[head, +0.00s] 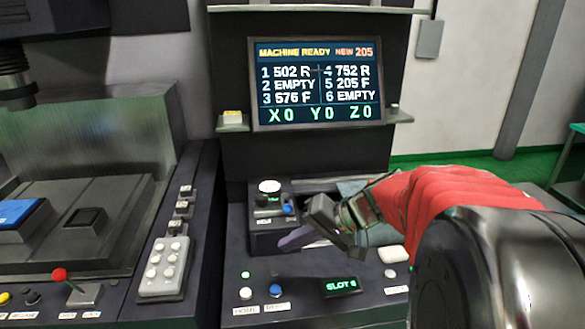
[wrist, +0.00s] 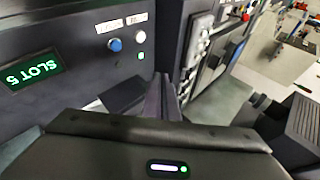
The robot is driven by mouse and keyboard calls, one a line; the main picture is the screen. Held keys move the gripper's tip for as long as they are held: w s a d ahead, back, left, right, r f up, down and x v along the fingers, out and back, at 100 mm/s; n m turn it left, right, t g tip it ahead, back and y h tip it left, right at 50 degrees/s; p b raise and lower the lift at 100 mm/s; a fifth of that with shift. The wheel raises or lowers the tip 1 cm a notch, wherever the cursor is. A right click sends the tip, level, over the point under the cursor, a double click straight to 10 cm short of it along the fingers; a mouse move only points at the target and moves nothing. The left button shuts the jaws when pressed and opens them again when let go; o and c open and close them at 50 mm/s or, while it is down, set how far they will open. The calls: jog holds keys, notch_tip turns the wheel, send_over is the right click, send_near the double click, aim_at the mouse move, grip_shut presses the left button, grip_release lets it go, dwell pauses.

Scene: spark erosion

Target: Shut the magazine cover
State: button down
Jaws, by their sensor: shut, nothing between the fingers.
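My gripper (head: 294,240) reaches in from the right over the console in the head view. Its dark fingers are together with nothing between them, and they also show in the wrist view (wrist: 163,98). The fingertips are close to the front right of a dark housing (head: 262,238) with a round white-topped knob (head: 269,187). I cannot tell whether they touch it. I cannot clearly make out the magazine cover or how far open it is. The area behind and right of the housing is partly hidden by my gripper and red-sleeved arm.
The screen (head: 318,82) stands behind the console and reads MACHINE READY. A green slot display (head: 341,287) and blue button (head: 275,291) are at the console front. A white keypad (head: 163,267) and red-knobbed lever (head: 60,275) are on the left. A white block (head: 392,254) lies right of my gripper.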

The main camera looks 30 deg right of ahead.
jog(key=w+d+m+t+h, duration=0.1)
jog(key=w+d+m+t, duration=0.2)
jog(key=d, duration=0.8)
jog(key=w+d+m+t+h, duration=0.15)
jog(key=d+t, duration=0.25)
jog(key=d, duration=0.7)
jog(key=s+d+f+m+t+h, duration=0.1)
jog(key=s+d+m+h, duration=0.1)
jog(key=d, duration=0.8)
jog(key=s+d+f+m+t+h, duration=0.2)
jog(key=s+d+m+h, duration=0.1)
jog(key=d, duration=0.6)
jog(key=shift+d+f+m, duration=0.25)
jog(key=shift+d+m, duration=0.1)
jog(key=w, duration=1)
jog(key=shift+d+f, duration=0.25)
jog(key=shift+w+a+f, duration=0.1)
jog(key=shift+w+a, duration=0.1)
jog(key=shift+a, duration=0.4)
jog(key=shift+w+a+f, duration=0.1)
jog(key=shift+w+a, duration=0.05)
jog(key=shift+a, duration=0.45)
jog(key=shift+w+a+f, duration=0.15)
jog(key=shift+w+a, duration=0.05)
jog(key=shift+a, duration=0.45)
